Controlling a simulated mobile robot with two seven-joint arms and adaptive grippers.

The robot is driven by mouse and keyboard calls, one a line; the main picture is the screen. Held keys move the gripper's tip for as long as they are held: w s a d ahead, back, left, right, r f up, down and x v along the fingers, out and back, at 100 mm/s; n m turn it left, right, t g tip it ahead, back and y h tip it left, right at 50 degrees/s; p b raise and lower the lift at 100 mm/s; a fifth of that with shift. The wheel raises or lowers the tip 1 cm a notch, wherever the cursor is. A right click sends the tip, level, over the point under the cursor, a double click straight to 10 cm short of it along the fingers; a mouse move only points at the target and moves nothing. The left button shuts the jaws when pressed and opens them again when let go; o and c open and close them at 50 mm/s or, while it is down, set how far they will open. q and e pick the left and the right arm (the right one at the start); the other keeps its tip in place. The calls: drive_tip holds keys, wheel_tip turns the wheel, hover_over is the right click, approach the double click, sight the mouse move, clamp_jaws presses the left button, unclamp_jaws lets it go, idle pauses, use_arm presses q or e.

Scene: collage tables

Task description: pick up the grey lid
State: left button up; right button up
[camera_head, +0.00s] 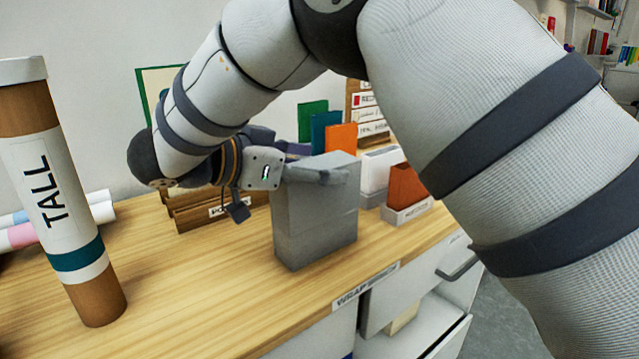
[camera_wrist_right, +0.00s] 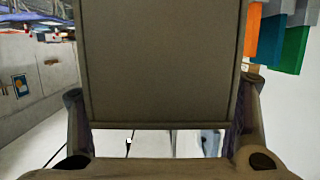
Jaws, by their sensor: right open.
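A grey, box-shaped piece (camera_head: 315,225), which I take to be the grey lid, stands upright on the wooden table. In the right wrist view its broad flat face (camera_wrist_right: 162,65) fills the middle. My right gripper (camera_head: 325,173) is open at its upper part, coming in from the left. One finger lies across the near side; the other is hidden behind the piece in the head view. In the wrist view the fingers stand on either side of it, close to its edges; I cannot tell whether they touch. My left gripper is not in view.
A tall tube (camera_head: 62,190) marked TALL stands at the left of the wooden table (camera_head: 190,290). Behind the grey piece are a brown file rack (camera_head: 190,215), coloured cards (camera_head: 342,138) and a white tray (camera_head: 405,213). Open drawers (camera_head: 440,335) show below the front edge.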

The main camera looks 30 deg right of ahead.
drive_tip(key=shift+d, duration=0.1)
drive_tip(key=c, duration=1.2)
